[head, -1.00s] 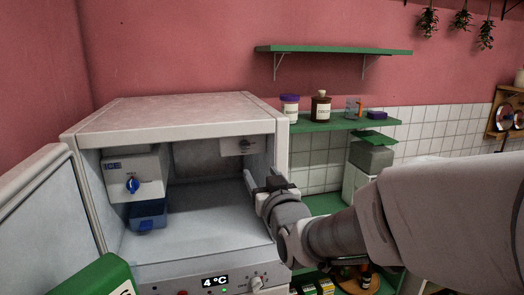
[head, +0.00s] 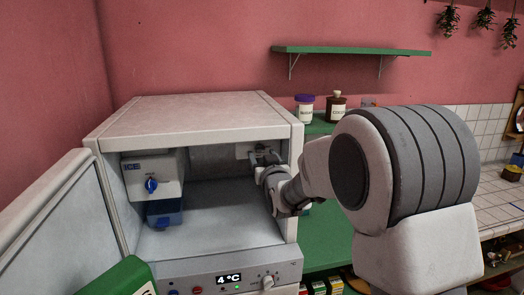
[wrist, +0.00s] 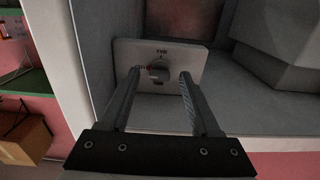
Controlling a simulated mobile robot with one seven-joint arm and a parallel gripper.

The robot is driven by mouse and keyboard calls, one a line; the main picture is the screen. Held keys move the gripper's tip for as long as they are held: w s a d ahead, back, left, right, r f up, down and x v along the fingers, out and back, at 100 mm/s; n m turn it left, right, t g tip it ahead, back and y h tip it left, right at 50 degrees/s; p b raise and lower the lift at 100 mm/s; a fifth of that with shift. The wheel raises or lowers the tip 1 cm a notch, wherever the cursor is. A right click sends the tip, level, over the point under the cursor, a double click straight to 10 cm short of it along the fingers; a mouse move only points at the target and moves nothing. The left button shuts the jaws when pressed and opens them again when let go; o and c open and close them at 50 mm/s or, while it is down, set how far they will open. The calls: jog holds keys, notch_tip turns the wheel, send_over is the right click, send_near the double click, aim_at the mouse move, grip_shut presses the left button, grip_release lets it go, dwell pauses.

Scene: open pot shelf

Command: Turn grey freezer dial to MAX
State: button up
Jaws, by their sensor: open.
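The grey dial (wrist: 158,71) sits on a pale plate (wrist: 184,58) on the freezer's inner back wall, with small markings above and below it. In the wrist view my gripper (wrist: 160,74) is open, one finger on each side of the dial. I cannot tell whether the fingertips reach past its face or touch it. In the head view my gripper (head: 264,157) is inside the freezer (head: 195,110) at the upper right. It covers most of the plate (head: 243,150), and the dial is hidden there.
A white ice unit with a blue knob (head: 151,185) and a blue tray (head: 165,213) are at the freezer's left. The door (head: 60,215) stands open at left. The freezer's right wall is close beside my gripper. The freezer floor (head: 215,210) is clear.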

jog(key=shift+w+a, duration=0.2)
jog(key=shift+w, duration=0.5)
grip_shut()
